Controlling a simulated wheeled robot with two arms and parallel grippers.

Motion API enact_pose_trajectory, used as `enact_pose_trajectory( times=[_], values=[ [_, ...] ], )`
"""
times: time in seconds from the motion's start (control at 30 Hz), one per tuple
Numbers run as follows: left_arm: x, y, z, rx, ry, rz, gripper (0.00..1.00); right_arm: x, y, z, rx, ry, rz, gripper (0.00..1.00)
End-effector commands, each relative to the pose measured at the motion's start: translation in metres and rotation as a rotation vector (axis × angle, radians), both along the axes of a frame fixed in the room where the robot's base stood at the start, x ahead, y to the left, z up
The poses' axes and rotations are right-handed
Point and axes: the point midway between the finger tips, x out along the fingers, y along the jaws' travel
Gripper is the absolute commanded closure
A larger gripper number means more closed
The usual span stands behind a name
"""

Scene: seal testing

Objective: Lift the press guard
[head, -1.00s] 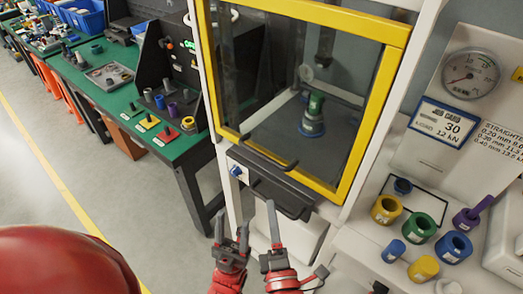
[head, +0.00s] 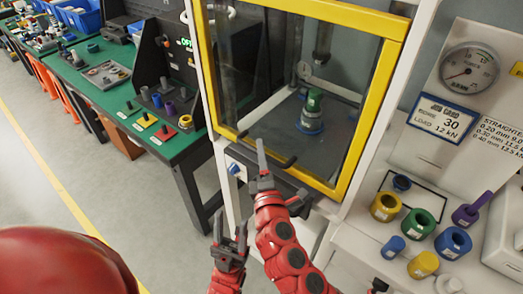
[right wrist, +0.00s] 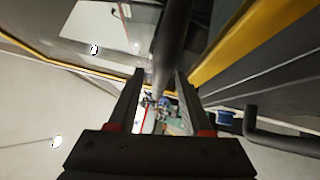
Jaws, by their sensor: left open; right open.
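The press guard (head: 362,140) is a clear panel in a yellow frame, standing down across the press front in the head view. A dark handle bar (head: 282,163) runs along its lower edge. My right gripper (head: 261,150) is open at this bar and hides part of it. In the right wrist view a dark round bar (right wrist: 172,45) shows between the open fingertips (right wrist: 160,72); I cannot tell whether it is fully inside the jaws. My left gripper (head: 230,236) is open and empty, lower and in front of the press.
Behind the guard stands a green and blue part (head: 312,112). A green workbench (head: 170,150) stands at left.

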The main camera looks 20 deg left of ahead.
Motion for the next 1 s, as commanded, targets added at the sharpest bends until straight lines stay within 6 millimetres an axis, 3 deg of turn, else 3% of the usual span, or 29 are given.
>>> enact_pose_trajectory(
  times=[0.33, 0.6, 1.0],
  values=[
    [0.0, 0.0, 0.0006, 0.0, 0.0, 0.0, 0.5, 0.0029, 0.002, 0.0006, 0.0, -0.001, 0.001, 0.5],
    [0.0, 0.0001, 0.0006, 0.0, 0.0, 0.0, 0.5, 0.0028, 0.0017, 0.0004, 0.0, -0.001, 0.001, 0.99],
    [0.0, 0.0, 0.0006, 0.0, 0.0, 0.0, 0.5, 0.0028, 0.0015, 0.0002, 0.0, 0.0, 0.001, 1.0]
  ],
)
